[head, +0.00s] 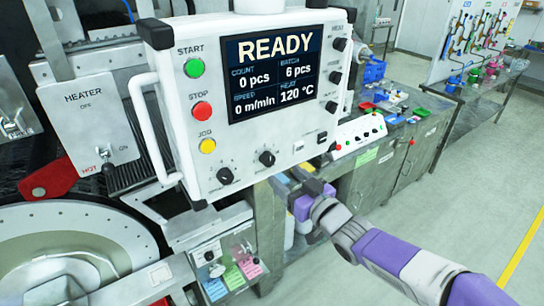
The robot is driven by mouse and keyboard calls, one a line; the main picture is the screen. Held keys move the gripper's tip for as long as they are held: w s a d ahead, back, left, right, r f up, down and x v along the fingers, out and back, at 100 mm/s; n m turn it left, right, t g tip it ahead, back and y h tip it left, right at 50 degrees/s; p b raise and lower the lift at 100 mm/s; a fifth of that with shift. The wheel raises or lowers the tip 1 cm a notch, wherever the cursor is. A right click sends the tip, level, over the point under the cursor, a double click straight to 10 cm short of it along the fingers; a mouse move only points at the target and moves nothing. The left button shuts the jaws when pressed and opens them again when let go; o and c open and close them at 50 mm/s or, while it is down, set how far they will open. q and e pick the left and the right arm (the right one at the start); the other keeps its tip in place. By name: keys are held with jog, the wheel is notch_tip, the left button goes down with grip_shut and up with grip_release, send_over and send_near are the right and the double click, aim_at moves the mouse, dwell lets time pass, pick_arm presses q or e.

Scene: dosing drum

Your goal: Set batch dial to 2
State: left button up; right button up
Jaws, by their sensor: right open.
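The white control panel (240,100) fills the upper middle of the head view. Its screen (275,72) reads READY, with batch 6 pcs, count 0 pcs, speed 0 m/min and heat 120 °C. Two black dials, a left one (225,175) and a right one (267,158), sit along the lower face. Black knobs, upper (340,44), middle (334,78) and lower (331,106), run down the right edge. The dial labels are too small to read surely. My right gripper (297,184) is below the panel's lower right, open and apart from the dials. My left gripper is out of view.
Green start (194,68), red stop (201,110) and yellow jog (207,146) buttons line the panel's left. A white handle (148,130) stands out beside them. A small white button box (358,136) is behind my right arm. Open floor lies at right.

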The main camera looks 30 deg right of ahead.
aim_at(270, 161)
jog(key=w, duration=0.7)
jog(key=shift+w+a+r, duration=0.2)
jog(key=shift+r, duration=0.05)
jog(key=shift+c, duration=0.3)
jog(key=c, duration=1)
